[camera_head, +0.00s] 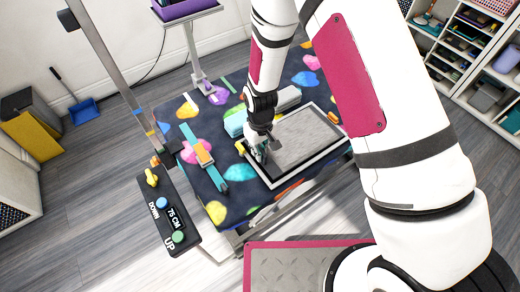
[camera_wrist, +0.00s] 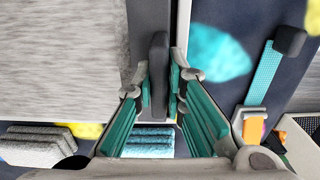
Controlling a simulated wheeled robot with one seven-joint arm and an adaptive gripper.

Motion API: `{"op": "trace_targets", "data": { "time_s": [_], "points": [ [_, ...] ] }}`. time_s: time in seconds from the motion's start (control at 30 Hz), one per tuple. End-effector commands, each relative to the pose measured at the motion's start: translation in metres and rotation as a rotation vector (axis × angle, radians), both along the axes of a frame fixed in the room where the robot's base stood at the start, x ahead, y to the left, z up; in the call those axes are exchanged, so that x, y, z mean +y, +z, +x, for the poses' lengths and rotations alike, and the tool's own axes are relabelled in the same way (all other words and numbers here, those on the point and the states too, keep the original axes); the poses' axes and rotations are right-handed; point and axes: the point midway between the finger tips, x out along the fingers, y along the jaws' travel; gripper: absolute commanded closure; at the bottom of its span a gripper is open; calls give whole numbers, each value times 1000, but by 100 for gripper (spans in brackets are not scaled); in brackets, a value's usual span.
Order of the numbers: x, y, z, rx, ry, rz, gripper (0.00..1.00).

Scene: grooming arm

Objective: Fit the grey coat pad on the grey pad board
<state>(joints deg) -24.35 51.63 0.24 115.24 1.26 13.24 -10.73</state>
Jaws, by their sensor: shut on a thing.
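The grey coat pad (camera_head: 302,138) lies flat within the white-rimmed pad board (camera_head: 311,168) on the table in the head view. In the wrist view the grey pad (camera_wrist: 60,60) fills the upper left, with a dark strip of the board and its pale rim (camera_wrist: 183,20) to the right. My gripper (camera_head: 262,152) is at the pad's left end in the head view. In the wrist view its teal fingers (camera_wrist: 159,85) are shut on a dark upright tab (camera_wrist: 158,70), seemingly the pad's handle. Whether the pad is fully seated cannot be told.
The table has a dark cover with coloured spots (camera_head: 215,210). A folded blue cloth (camera_head: 236,123) and a folded grey cloth (camera_head: 287,98) lie just behind the board. A teal strap with an orange piece (camera_head: 203,155) lies left. A grey post (camera_head: 110,75) stands beside the table.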

Motion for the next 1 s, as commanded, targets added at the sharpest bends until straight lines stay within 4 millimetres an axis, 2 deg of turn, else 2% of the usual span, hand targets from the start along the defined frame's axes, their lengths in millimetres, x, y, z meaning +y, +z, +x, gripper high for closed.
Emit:
{"op": "trace_targets", "data": {
  "time_s": [0.53,0.57,0.6,0.67,1.0],
  "points": [
    [2,-8,-1,-16,0,-23,100],
    [2,-8,-1,-16,0,-22,86],
    [2,-8,-1,-16,0,-22,77],
    [2,-8,-1,-16,0,-22,65],
    [2,-6,-1,-16,1,-22,65]
  ]
}}
